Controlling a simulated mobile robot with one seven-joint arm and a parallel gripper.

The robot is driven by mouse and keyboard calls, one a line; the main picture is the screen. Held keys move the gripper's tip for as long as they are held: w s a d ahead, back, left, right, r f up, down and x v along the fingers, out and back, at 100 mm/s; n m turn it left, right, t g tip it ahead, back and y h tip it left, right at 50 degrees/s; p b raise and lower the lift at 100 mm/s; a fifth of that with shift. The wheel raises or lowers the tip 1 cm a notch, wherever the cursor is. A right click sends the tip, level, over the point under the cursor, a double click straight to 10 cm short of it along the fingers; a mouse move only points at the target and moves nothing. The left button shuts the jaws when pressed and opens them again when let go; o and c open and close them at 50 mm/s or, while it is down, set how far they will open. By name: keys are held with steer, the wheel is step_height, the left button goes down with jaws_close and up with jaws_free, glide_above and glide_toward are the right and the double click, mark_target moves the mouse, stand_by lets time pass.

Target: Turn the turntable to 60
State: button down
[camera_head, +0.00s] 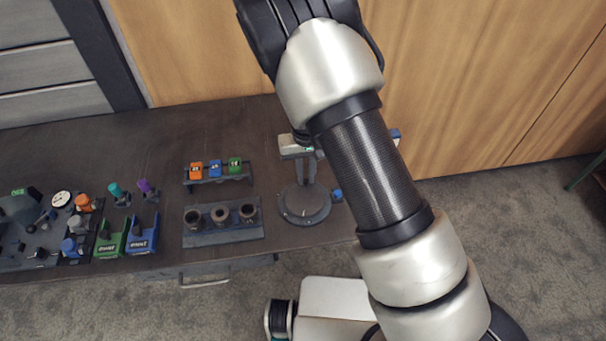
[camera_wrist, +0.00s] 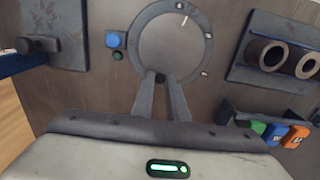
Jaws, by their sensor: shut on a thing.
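The turntable (camera_head: 304,204) is a round grey disc lying on the dark bench, seen partly beneath my gripper in the head view. In the wrist view the turntable (camera_wrist: 172,48) has a brown-grey centre, a grey outer ring with small pale tags, and a white line near its top. My gripper (camera_wrist: 160,80) reaches the near edge of the ring, its two slim fingers closed together on a small dark knob (camera_wrist: 160,77) there. The tag numbers are too small to read.
A blue button block (camera_wrist: 113,40) sits beside the turntable. A rack of brown pipe rings (camera_head: 221,216) and a stand of orange, blue and green blocks (camera_head: 215,169) stand to its left. Green (camera_head: 110,238) and blue (camera_head: 143,235) boxes stand further left. My arm hides the bench's right end.

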mark_target(317, 190)
steer(key=d+m, duration=0.1)
steer(key=m, duration=0.3)
steer(key=shift+s+d, duration=0.1)
steer(key=shift+d, duration=0.3)
steer(key=shift+s+d+m, duration=0.15)
steer(key=shift+d+m, duration=0.1)
steer(key=shift+m, duration=0.6)
steer(key=shift+s+d+m, duration=0.2)
steer(key=shift+d+m, duration=0.05)
steer(key=shift+m, duration=0.55)
steer(key=shift+s+d+m, duration=0.15)
steer(key=shift+d+m, duration=0.1)
steer(key=shift+m, duration=0.6)
steer(key=c, duration=1.7)
jaws_free()
steer(key=shift+c, duration=0.2)
steer(key=shift+r, duration=0.15)
step_height(317, 190, up, 17)
steer(key=shift+p, duration=0.3)
